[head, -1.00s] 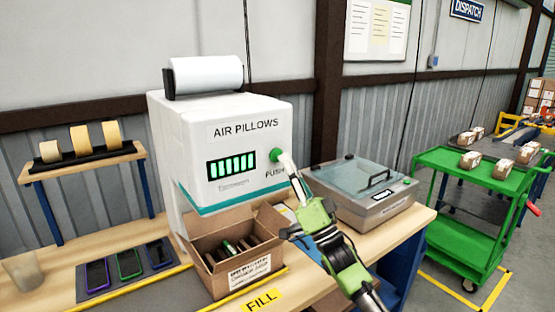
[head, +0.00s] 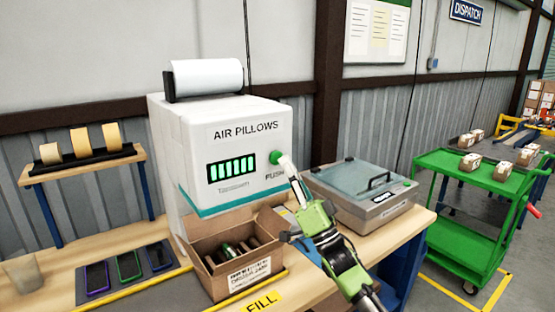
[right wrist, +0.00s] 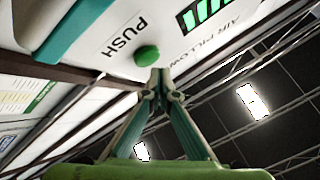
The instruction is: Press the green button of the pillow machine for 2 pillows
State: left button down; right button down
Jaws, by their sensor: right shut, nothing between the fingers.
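The white pillow machine (head: 225,150), labelled AIR PILLOWS, stands on the bench. Its green button (head: 275,157) is on the right of its front, above the word PUSH; it also shows in the right wrist view (right wrist: 147,55). My right gripper (head: 287,165) is shut and empty, its tips close to the button. In the right wrist view its fingertips (right wrist: 160,75) are just beside the button; I cannot tell whether they touch. The machine's display (head: 232,168) shows several lit green bars. My left gripper is not in view.
An open carton (head: 238,267) with several items inside stands below the machine, near the FILL label. A grey device with a clear lid (head: 362,190) stands to the right. Phones lie on a mat (head: 126,270) at left. A green cart (head: 475,185) is farther right.

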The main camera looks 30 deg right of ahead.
jog(key=shift+w, duration=0.2)
jog(key=shift+w, duration=0.3)
jog(key=shift+w+b, duration=0.45)
jog(key=shift+b, duration=0.05)
dwell(0.8)
jog(key=shift+s, duration=0.1)
jog(key=shift+s+p, duration=0.4)
jog(key=shift+s, duration=0.4)
jog(key=shift+s+d+p, duration=0.2)
jog(key=shift+s+p, duration=0.8)
jog(key=shift+s, duration=1.5)
dwell(0.4)
